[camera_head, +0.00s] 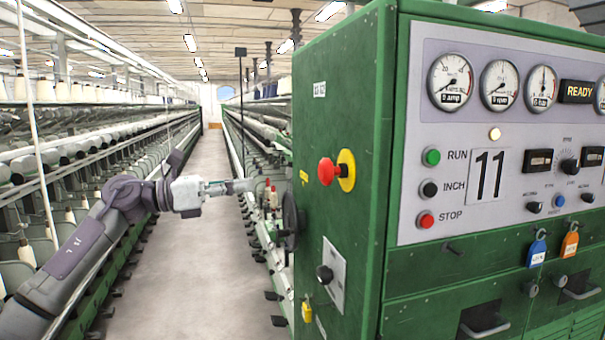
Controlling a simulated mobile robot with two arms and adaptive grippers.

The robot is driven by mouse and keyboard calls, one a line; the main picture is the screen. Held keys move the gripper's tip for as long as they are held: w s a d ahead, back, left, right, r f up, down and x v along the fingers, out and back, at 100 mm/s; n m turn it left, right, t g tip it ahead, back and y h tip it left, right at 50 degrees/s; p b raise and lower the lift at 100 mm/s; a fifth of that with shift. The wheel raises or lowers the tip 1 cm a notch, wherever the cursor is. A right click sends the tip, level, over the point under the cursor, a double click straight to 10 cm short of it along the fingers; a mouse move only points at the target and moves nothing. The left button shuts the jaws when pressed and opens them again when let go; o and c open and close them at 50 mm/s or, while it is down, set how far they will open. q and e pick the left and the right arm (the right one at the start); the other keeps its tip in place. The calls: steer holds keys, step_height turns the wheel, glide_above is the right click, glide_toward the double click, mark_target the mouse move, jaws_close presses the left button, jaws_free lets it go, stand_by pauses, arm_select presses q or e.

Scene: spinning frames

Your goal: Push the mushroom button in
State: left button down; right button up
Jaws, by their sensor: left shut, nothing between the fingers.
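The mushroom button (326,171) is a red knob on a round yellow plate (346,170). It sits on the left side face of the green machine cabinet (370,60) and sticks out to the left. My left gripper (252,185) reaches in from the left, pointing right. It is shut and empty. In the picture its tip is left of the red knob and slightly lower, with a visible gap between them. How far apart they are in depth I cannot tell. My right gripper is not in view.
A black handwheel (290,220) sticks out from the cabinet below the button. A black knob on a plate (324,273) is lower down. The front panel (470,130) carries gauges and RUN, INCH and STOP buttons. Spinning frames line both sides of a clear aisle (200,250).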

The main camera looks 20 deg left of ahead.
arm_select(q)
steer(key=shift+s+a+r+m, duration=0.2)
steer(key=shift+s+r+m, duration=0.3)
steer(key=shift+s+r, duration=0.1)
steer(key=shift+w+d, duration=0.1)
steer(key=p, duration=0.7)
glide_toward(320, 174)
steer(key=x, duration=0.6)
steer(key=shift+d+r, duration=0.2)
steer(key=shift+r, duration=0.15)
steer(key=shift+w+d+f+p, duration=0.15)
steer(key=shift+w+d+p, duration=0.05)
steer(key=shift+d+p, duration=0.25)
steer(key=shift+w, duration=0.1)
steer(key=shift+f, duration=0.1)
